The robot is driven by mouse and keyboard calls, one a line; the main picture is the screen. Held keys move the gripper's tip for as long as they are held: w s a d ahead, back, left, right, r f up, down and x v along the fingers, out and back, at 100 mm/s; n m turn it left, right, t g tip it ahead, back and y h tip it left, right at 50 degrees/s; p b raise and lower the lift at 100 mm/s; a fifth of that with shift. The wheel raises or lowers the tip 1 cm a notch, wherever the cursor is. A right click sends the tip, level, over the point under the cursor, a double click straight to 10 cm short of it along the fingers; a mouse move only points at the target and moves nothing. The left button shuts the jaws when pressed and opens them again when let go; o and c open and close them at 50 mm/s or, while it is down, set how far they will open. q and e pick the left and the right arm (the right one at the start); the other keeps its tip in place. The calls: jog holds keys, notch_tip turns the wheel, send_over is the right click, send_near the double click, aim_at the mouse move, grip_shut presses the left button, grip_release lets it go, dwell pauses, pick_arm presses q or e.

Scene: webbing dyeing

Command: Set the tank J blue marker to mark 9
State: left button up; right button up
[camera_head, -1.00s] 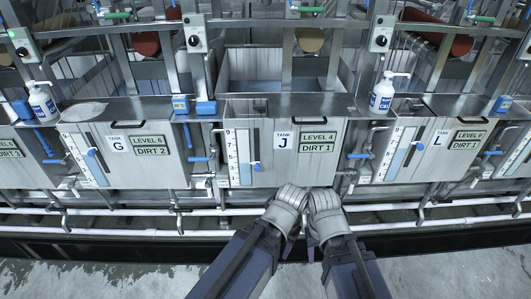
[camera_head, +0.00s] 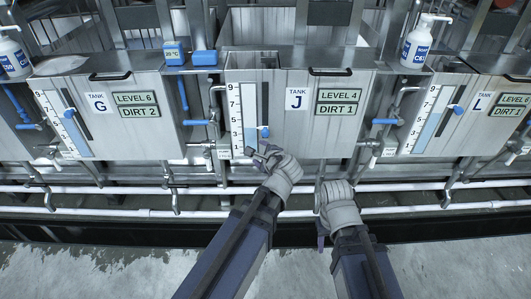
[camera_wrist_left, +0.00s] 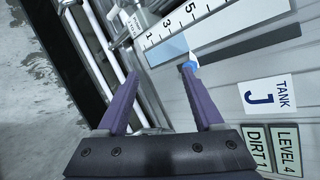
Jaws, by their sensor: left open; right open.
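Tank J (camera_head: 285,75) is the middle tank, with a "TANK J" plate, a "LEVEL 4" and a "DIRT 1" sign. Its white scale (camera_head: 236,110) is numbered 1 to 9 from bottom to top, with a blue strip on the lower part. The blue marker (camera_head: 265,131) sits in the dark slot beside the scale, near 3. In the left wrist view the marker (camera_wrist_left: 190,64) is at the tip of the right-hand finger. My left gripper (camera_head: 262,152) is open, just below the marker, not closed on it. My right gripper (camera_head: 319,210) is open and empty, low in front of the tank.
Tank G (camera_head: 105,110) on the left and tank L (camera_head: 470,110) on the right have similar scales and blue markers. Pipes and blue valves (camera_head: 386,121) stand between tanks. A white rail (camera_head: 400,208) runs along the front below. A pump bottle (camera_head: 415,45) stands on the ledge.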

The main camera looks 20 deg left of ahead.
aim_at(265, 135)
pick_arm(q)
jog(key=w+f+m+t+b, duration=0.2)
jog(key=w+m+t+b, duration=0.1)
jog(key=m+b, duration=0.3)
jog(key=w+f+m+t+h+b, duration=0.1)
jog(key=w+f+m+t+b, duration=0.2)
jog(key=m+b, duration=0.4)
jog(key=w+m+t, duration=0.1)
jog(key=w+m, duration=0.1)
jog(key=m, duration=0.2)
jog(key=shift+w, duration=0.35)
pick_arm(e)
notch_tip(265, 135, down, 16)
pick_arm(q)
jog(key=shift+w+a, duration=0.1)
pick_arm(e)
jog(key=shift+r, duration=0.1)
pick_arm(q)
jog(key=x, duration=0.7)
jog(key=shift+w+r, duration=0.15)
jog(key=shift+w, duration=0.15)
grip_shut()
